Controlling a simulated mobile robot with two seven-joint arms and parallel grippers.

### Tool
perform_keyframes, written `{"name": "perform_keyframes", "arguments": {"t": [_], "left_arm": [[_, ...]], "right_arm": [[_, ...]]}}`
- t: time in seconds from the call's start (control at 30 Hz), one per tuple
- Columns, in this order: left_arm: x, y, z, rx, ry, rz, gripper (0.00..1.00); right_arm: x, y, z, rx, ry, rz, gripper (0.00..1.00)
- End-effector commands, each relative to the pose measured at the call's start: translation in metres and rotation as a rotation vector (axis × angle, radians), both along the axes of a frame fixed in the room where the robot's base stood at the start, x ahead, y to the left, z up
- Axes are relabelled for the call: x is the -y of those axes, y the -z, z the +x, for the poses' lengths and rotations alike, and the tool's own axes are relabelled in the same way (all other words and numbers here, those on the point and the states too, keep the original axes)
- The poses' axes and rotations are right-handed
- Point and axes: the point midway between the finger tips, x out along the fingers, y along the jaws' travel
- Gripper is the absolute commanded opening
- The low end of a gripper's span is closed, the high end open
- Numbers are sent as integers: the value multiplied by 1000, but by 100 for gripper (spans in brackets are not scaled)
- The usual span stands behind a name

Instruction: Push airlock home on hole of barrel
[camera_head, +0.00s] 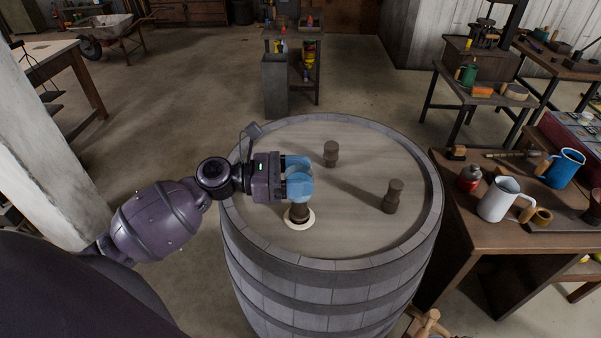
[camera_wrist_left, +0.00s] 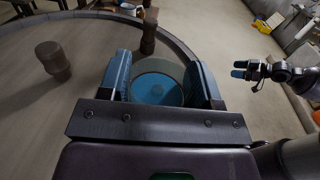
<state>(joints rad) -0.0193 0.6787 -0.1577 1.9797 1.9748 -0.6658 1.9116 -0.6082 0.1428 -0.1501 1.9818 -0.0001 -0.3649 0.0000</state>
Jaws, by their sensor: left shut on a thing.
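The barrel (camera_head: 335,295) stands upright, with a grey wooden lid inside its rim. My left gripper (camera_head: 297,176) is over the left part of the lid, its fingers shut on the airlock (camera_head: 300,187), a clear blue piece. In the left wrist view the airlock (camera_wrist_left: 157,88) shows as a round blue top between the fingers of my left gripper (camera_wrist_left: 161,84). Below it a dark brown stopper part (camera_head: 299,212) stands at a pale ring (camera_head: 307,222) on the lid. The hole is hidden, and I cannot tell how deep the stopper part sits.
Two dark brown pegs, one farther back (camera_head: 331,153) and one at right (camera_head: 392,196), stand on the lid. A side table (camera_head: 455,215) with a white jug (camera_head: 500,200) is close at right. My right gripper (camera_wrist_left: 240,69) shows small in the left wrist view, apart from the barrel.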

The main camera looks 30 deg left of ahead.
Motion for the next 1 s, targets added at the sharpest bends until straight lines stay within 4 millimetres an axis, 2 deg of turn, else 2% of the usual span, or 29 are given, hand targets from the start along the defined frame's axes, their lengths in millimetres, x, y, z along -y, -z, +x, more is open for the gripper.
{"name": "perform_keyframes", "arguments": {"t": [0.6, 0.9, 0.93, 1.0], "left_arm": [[0, 15, 0, -1, -1, -1, 16], [0, 16, 0, -1, 0, 0, 16], [0, 16, 0, -1, 0, 0, 63], [0, 16, 0, -1, 0, 0, 74]], "right_arm": [[-1, 7, 3, 4, -2, 1, 64], [-1, 8, 2, 2, 0, 1, 64], [-1, 8, 2, 2, 0, 1, 64], [-1, 8, 1, 0, 0, 1, 64]]}}
